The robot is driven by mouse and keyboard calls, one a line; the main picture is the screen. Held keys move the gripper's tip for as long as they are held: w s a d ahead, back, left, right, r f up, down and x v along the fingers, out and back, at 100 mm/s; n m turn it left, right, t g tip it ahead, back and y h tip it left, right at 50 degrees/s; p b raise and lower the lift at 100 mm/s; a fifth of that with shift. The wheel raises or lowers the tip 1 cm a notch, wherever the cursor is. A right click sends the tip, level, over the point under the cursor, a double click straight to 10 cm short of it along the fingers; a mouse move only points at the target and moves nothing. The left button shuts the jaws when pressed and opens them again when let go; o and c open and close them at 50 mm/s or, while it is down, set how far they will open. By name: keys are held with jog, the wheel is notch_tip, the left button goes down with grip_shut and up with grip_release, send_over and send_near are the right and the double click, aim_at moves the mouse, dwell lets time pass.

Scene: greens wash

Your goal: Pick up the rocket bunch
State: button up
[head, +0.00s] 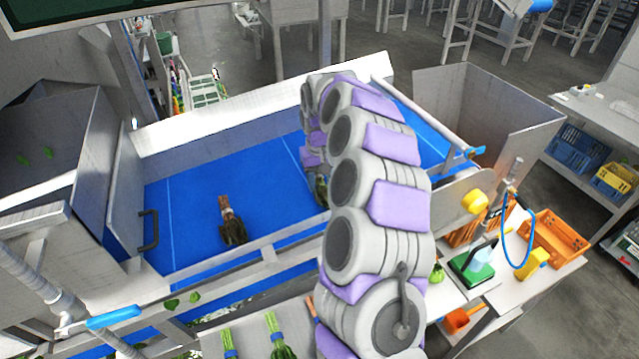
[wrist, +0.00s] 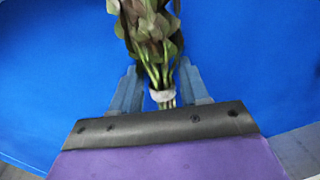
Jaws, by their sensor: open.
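In the wrist view, a leafy bunch (wrist: 152,30) with dark green and brownish leaves, pale green stems and a white band lies on the blue surface. My gripper (wrist: 160,75) is open, with one finger on each side of its stems; I cannot tell whether either finger touches. In the head view, a dark bunch (head: 321,190) shows partly behind my arm, which hides my gripper's fingers. Another dark bunch (head: 233,230) with reddish-brown stem ends and a pale band lies on the blue belt to the left. I cannot tell by looks which is rocket.
The blue belt (head: 190,205) has metal side walls and a front rail (head: 270,254). Green bunches with blue bands (head: 278,335) lie on the front bench. An orange crate (head: 553,243) and a green-topped scale (head: 472,263) stand at right. The belt's left part is mostly clear.

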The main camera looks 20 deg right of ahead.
jog(key=shift+w+a+f, duration=0.15)
jog(key=shift+a, duration=0.4)
jog(key=shift+w+a+f, duration=0.1)
jog(key=shift+a, duration=0.65)
jog(key=shift+c, duration=0.6)
jog(key=shift+w+a, duration=0.1)
jog(key=shift+w, duration=0.05)
jog(key=shift+c, duration=0.8)
jog(key=shift+d, duration=0.55)
jog(key=c, duration=0.4)
jog(key=shift+r, duration=0.1)
jog(key=shift+c, duration=0.2)
